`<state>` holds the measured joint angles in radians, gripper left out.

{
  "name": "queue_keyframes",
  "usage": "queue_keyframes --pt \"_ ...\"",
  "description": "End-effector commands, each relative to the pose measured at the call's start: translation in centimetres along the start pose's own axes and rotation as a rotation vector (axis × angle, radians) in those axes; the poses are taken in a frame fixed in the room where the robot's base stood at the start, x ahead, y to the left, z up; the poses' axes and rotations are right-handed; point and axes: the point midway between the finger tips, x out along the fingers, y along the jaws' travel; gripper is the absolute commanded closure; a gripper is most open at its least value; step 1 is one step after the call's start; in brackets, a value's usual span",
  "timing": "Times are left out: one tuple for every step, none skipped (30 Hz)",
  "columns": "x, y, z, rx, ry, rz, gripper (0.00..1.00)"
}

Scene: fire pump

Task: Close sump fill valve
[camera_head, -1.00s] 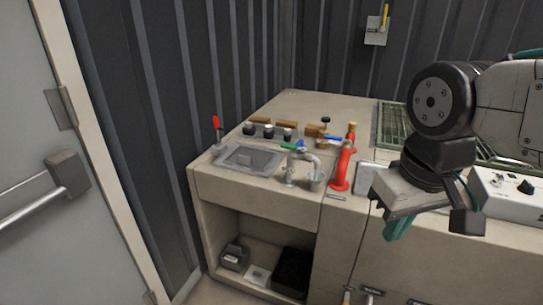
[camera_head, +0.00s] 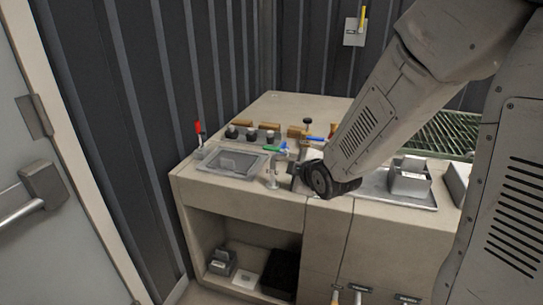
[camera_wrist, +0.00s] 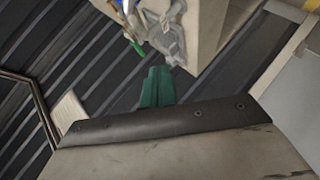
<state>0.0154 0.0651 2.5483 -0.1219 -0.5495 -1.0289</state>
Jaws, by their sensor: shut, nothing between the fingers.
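I cannot tell which valve is the sump fill valve; no label is readable. On the counter, a green lever (camera_head: 271,149) and a blue lever (camera_head: 317,138) sit at the middle fittings. A red lever (camera_head: 198,128) stands upright at the left edge. Several small handles (camera_head: 358,289) show low on the front panel. In the wrist view my gripper (camera_wrist: 157,84) has its green fingers together and empty, with a green lever (camera_wrist: 138,48) beyond the tips, apart from them. In the head view my arm hides the gripper.
The counter (camera_head: 290,104) has a sink (camera_head: 233,161), black knobs (camera_head: 250,134) and a metal tap (camera_head: 271,178). A yellow-handled wall fitting (camera_head: 354,31) is at the back. An open shelf (camera_head: 246,262) holds boxes. A door (camera_head: 45,200) is at far left.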

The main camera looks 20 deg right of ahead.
Motion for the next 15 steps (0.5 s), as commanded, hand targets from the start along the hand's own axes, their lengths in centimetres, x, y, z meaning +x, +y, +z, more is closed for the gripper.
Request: queue_keyframes --pt "1.5 -0.8 0.1 -0.071 0.036 0.042 1.0" --pt "2.1 -0.9 0.0 -0.117 0.061 0.079 1.0" --pt "2.9 -1.1 -0.1 -0.175 0.091 0.127 1.0" --pt "3.3 -1.3 -0.2 -0.216 0.111 0.164 1.0" --pt "3.7 -1.5 -0.3 -0.255 0.129 0.199 1.0" --pt "4.0 -1.7 -0.4 -0.301 0.15 0.244 1.0" --pt "4.2 -1.9 -0.4 -0.332 0.163 0.276 1.0" --pt "4.4 -2.0 -0.5 -0.36 0.173 0.306 1.0" --pt "4.5 -2.2 -0.5 -0.393 0.185 0.342 1.0" --pt "4.5 -2.3 -0.5 -0.414 0.191 0.365 1.0" --pt "4.5 -2.4 -0.5 -0.431 0.197 0.387 1.0" --pt "4.5 -2.5 -0.6 -0.45 0.203 0.411 1.0" --pt "4.5 -2.6 -0.6 -0.462 0.206 0.427 1.0" --pt "4.5 -2.6 -0.6 -0.471 0.209 0.438 1.0" --pt "4.5 -2.7 -0.6 -0.48 0.211 0.449 1.0"
